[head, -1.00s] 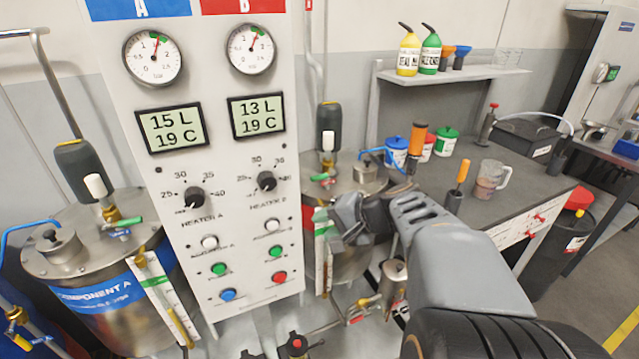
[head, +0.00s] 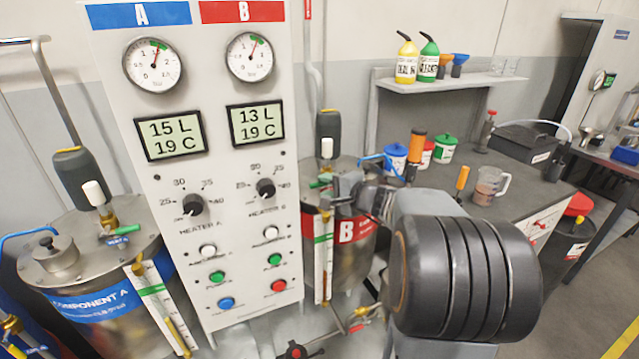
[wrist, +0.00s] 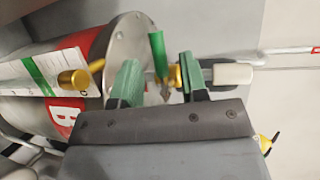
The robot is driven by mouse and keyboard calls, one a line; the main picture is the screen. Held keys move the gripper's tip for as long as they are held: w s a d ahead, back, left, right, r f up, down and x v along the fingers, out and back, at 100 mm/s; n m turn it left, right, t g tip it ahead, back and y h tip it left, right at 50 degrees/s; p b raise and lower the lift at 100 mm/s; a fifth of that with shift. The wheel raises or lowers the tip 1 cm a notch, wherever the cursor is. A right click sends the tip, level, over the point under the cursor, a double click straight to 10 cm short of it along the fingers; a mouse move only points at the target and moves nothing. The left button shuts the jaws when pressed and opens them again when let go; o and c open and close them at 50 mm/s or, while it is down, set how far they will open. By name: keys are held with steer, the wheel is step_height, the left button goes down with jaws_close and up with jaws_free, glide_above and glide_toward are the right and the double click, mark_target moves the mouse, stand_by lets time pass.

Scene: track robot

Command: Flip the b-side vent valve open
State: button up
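The B tank (head: 348,258), with a red band lettered B, stands right of the control panel; its lid (wrist: 124,38) shows in the wrist view. The b-side vent valve has a green lever (head: 321,184) and brass body on the lid, below a white cylinder. In the wrist view the green lever (wrist: 157,50) stands between my two green-padded fingers, with brass (wrist: 175,76) near the right finger. My gripper (wrist: 158,68) is open, with gaps visible beside the lever. In the head view my gripper (head: 340,188) is at the lid, partly hiding the valve. Contact cannot be told.
The control panel (head: 225,300) stands close left of my gripper. The A tank (head: 95,300) has a similar green-lever valve (head: 118,233). A workbench (head: 520,185) with pots, a jug and tools lies to the right. A level gauge (head: 323,258) fronts the B tank.

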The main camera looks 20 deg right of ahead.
mark_target(321, 185)
steer(key=shift+x, duration=1.55)
jaws_close()
